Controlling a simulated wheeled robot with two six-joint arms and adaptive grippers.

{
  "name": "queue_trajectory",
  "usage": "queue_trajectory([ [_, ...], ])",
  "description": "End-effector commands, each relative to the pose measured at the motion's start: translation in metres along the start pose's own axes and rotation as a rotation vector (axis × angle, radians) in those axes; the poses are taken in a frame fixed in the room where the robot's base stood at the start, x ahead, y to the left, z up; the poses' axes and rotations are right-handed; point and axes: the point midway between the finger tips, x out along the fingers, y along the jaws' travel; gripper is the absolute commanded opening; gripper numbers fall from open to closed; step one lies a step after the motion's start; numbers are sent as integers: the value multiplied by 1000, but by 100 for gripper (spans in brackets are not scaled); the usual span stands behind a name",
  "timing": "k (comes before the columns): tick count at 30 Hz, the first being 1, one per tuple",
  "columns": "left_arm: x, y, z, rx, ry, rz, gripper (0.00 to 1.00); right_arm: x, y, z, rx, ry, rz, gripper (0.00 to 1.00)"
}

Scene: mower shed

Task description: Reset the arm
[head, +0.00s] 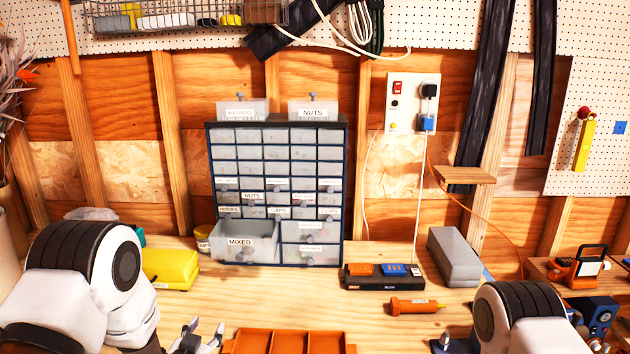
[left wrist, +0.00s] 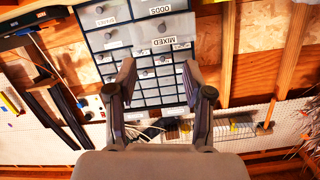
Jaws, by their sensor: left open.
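My left gripper (head: 203,340) is at the bottom of the head view, just left of an orange divided tray (head: 290,342), with its fingers spread. In the left wrist view its two fingers (left wrist: 158,72) stand apart with nothing between them. Beyond them is the drawer cabinet (left wrist: 95,75), which looks upside down there. In the head view the cabinet (head: 280,160) stands at the back of the bench with its MIXED drawer (head: 243,253) pulled out. My right arm shows at the lower right of the head view; its gripper is not clearly visible.
A yellow case (head: 172,269) lies beside my left arm. A black charger-like box (head: 383,283), an orange tube (head: 415,306) and a grey block (head: 455,257) lie on the right of the bench. Bare wood (head: 250,300) shows between the cabinet and the orange tray.

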Motion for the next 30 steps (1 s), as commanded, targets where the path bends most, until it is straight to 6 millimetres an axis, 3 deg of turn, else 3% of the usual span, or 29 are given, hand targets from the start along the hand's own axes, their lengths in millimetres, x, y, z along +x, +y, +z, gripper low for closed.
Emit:
queue_trajectory([
  [7, -31, 21, 101, -48, -237, 40, 51, 26, 0, 0, 0, -1, 0, 40],
  [11, -67, 37, 176, -87, -434, 66, 51, 45, 0, 0, 0, -1, 0, 40],
  [15, -140, 60, 277, -145, -739, 96, 51, 73, 0, 0, 0, -1, 0, 40],
  [19, -225, 78, 352, -198, -1040, 112, 51, 98, 1, 1, 0, -1, 0, 40],
  [21, -267, 85, 376, -219, -1176, 115, 51, 107, 1, 1, 0, -1, 0, 40],
  [24, -309, 90, 393, -239, -1309, 114, 51, 114, 1, 1, 0, -1, 0, 40],
  [27, -327, 92, 397, -247, -1364, 113, 51, 115, 1, 1, 0, -1, 0, 40],
  [30, -329, 91, 395, -248, -1369, 113, 51, 113, 1, 0, 0, -1, 0, 40],
])
